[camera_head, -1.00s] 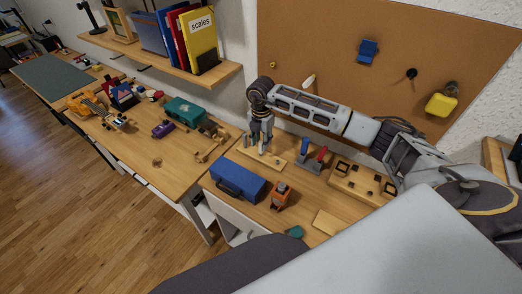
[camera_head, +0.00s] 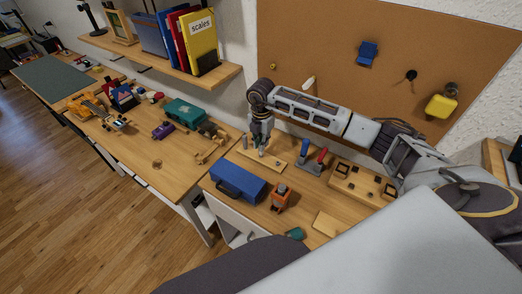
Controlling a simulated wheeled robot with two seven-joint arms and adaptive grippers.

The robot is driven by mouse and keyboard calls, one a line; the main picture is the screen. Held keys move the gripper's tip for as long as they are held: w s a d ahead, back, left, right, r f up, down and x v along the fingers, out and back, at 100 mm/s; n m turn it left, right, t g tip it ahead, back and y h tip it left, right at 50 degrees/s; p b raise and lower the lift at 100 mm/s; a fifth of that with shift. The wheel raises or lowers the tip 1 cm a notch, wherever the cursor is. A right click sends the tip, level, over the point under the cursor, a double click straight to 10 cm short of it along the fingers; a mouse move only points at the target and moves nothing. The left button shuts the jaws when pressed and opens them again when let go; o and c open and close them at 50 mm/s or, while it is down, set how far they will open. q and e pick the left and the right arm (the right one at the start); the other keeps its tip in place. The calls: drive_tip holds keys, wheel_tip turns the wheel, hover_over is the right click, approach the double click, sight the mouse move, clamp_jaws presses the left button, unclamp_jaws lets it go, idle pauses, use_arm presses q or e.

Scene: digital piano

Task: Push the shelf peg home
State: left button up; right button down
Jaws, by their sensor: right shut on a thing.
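A light wooden board (camera_head: 273,160) lies flat on the workbench (camera_head: 222,167) below the cork board, with small upright pieces on it. My right gripper (camera_head: 261,149) points down over the middle of this board. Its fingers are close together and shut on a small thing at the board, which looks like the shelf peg. The fingers hide most of the peg, so I cannot tell how deep it sits. My left gripper is not in view.
A blue toolbox (camera_head: 237,184) and an orange device (camera_head: 281,196) stand in front of the board. A rack with blue and red handles (camera_head: 312,158) is to its right, beside a wooden block with black fittings (camera_head: 360,183). A shelf with folders (camera_head: 200,42) is above left.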

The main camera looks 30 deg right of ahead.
drive_tip(key=shift+r+p, duration=0.55)
drive_tip(key=shift+r, duration=0.35)
idle(0.6)
drive_tip(key=shift+r+p, duration=1.45)
drive_tip(key=shift+r, duration=1)
drive_tip(key=shift+f, duration=0.1)
